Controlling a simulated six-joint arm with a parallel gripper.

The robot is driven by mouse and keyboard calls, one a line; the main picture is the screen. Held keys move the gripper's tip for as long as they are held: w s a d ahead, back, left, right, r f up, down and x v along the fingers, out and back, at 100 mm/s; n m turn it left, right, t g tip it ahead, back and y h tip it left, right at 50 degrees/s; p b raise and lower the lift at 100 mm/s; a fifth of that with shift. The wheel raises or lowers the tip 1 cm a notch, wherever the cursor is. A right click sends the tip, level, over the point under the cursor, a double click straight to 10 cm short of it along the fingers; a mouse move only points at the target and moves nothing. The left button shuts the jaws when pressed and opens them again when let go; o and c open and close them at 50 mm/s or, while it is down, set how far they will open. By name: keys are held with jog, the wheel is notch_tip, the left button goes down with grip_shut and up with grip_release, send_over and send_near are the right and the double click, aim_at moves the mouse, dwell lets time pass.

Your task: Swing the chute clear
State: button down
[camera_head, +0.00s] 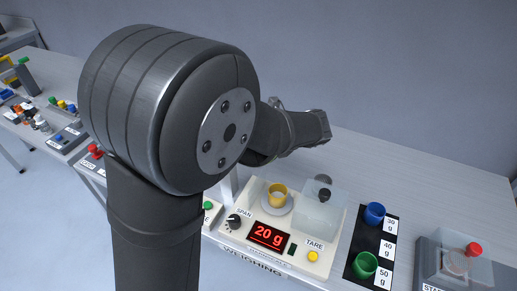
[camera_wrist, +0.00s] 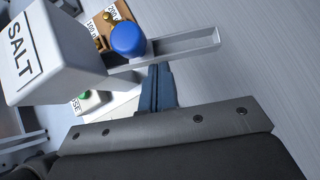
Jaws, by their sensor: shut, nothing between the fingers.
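In the wrist view a white hopper box marked SALT (camera_wrist: 55,50) stands at the upper left. A grey, open trough-like chute (camera_wrist: 190,46) runs from beside it toward the right. A blue round-topped piece (camera_wrist: 128,38) shows at the chute's near end; I cannot tell whether it is fixed to it. My gripper (camera_wrist: 156,68) is shut and empty, its dark fingertips close to the chute's near side wall. I cannot tell whether they touch it. In the head view my arm hides the hopper, and the chute is not clear there.
A wooden board (camera_wrist: 123,10) with brass weights lies beyond the chute.

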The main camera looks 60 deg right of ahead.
jog(key=shift+w+d+n+y, duration=0.45)
jog(key=shift+w+n, duration=0.1)
jog(key=shift+w, duration=0.2)
jog(key=shift+w+d+n+y, duration=0.35)
jog(key=shift+w+d+n, duration=0.15)
jog(key=shift+w, duration=0.2)
jog(key=s+r, duration=0.7)
jog(key=s, duration=0.4)
